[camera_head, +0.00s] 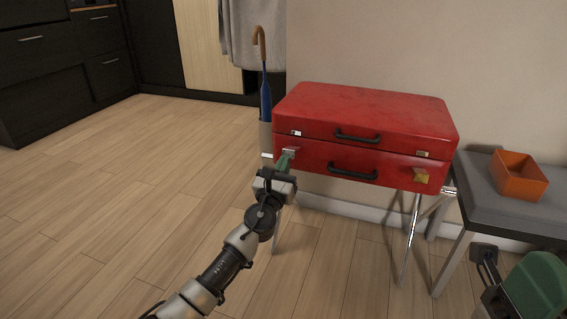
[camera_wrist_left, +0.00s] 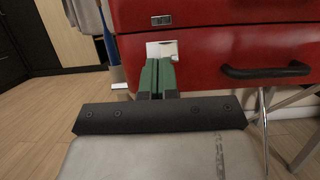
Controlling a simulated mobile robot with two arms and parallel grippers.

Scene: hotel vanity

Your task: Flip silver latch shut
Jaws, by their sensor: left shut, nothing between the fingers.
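A red suitcase (camera_head: 362,112) lies on a folding stand, its lid down. The silver latch (camera_head: 289,151) is at the left of its front, on the lower half; in the left wrist view it is a pale metal plate (camera_wrist_left: 168,48) below the seam, partly hidden behind my fingertips. A small catch plate (camera_head: 296,133) sits above it on the lid, and in the left wrist view (camera_wrist_left: 161,20) it is clear. My left gripper (camera_head: 287,158) is shut and empty, its green fingertips (camera_wrist_left: 157,66) at the silver latch; contact is unclear.
A gold latch (camera_head: 421,177) hangs at the suitcase's right front. Two black handles, upper (camera_head: 357,136) and lower (camera_head: 352,172), lie between. An umbrella (camera_head: 265,85) stands behind left. An orange box (camera_head: 519,177) sits on a grey bench (camera_head: 481,187). Dark and green parts at lower right are unclear.

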